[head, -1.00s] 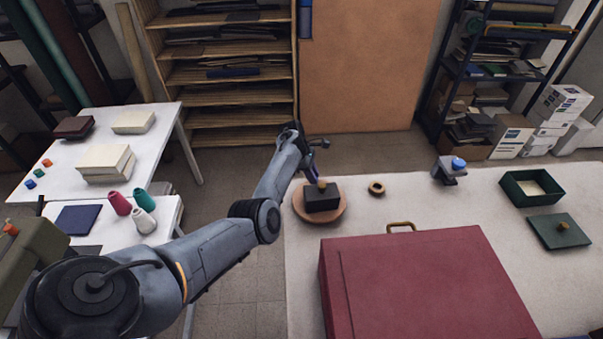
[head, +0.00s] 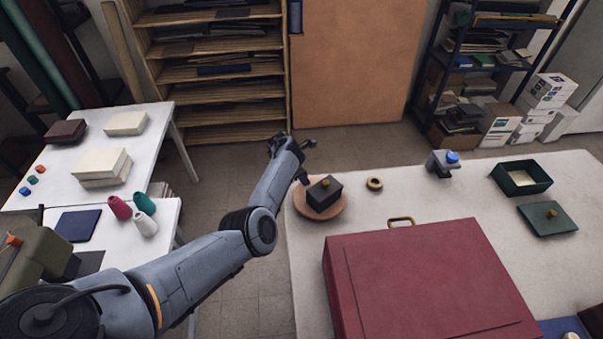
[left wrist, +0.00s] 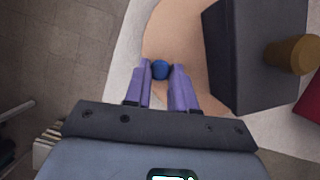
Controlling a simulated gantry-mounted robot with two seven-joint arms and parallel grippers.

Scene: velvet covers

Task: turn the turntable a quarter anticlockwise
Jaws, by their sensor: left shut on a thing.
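The turntable (head: 334,210) is a round tan-brown disc near the left edge of the white table. A black box (head: 324,196) with a brass knob on top stands on it, set at an angle. My left gripper (head: 303,181) reaches down at the disc's back-left rim. In the left wrist view its purple fingers (left wrist: 161,75) are shut on a blue knob (left wrist: 160,69) at the rim of the turntable (left wrist: 175,35). The black box (left wrist: 245,60) is to the right of the fingers there. My right gripper is out of view.
A brass ring (head: 375,183) lies right of the turntable. A large dark red case (head: 430,280) with a handle fills the front. A blue-topped grey device (head: 442,164) and a green open box (head: 522,178) stand farther right.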

